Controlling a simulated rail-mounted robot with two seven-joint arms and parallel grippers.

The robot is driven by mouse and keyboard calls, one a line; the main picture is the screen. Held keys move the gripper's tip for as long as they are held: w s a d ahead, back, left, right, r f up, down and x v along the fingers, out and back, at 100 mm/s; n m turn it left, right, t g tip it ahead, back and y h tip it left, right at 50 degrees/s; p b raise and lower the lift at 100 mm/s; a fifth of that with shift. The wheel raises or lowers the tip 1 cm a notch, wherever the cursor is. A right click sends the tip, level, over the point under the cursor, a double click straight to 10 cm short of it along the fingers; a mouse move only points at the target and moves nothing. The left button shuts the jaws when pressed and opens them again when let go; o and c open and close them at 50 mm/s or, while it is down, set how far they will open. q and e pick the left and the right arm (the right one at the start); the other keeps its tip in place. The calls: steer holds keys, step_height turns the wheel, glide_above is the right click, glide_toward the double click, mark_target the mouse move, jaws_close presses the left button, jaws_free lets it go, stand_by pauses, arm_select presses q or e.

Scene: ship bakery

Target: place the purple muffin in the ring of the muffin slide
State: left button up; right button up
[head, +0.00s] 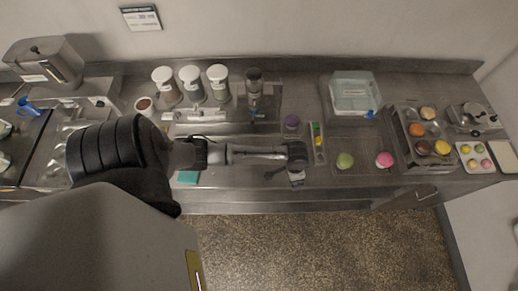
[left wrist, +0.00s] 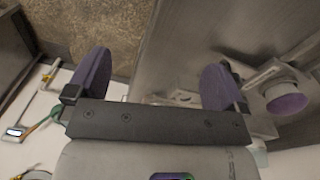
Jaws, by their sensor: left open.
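A narrow strip with green, yellow and red marks (head: 317,142) lies right of the muffin. I cannot clearly make out the slide's ring. My right gripper is not in view.
A green muffin (head: 345,160) and a pink one (head: 384,159) sit to the right. A grinder-like device (head: 254,88) and several white-lidded canisters (head: 190,80) stand at the back. The counter's front edge is close to my gripper.

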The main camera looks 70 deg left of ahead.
arm_select(q)
steer(key=s+d+r+m+t, duration=0.1)
steer(key=s+d+r+t, duration=0.1)
steer(key=s+d+r, duration=0.6)
steer(key=s+d+r+t, duration=0.1)
steer(key=s+r, duration=0.5)
steer(key=s, duration=0.3)
steer(key=shift+d, duration=0.2)
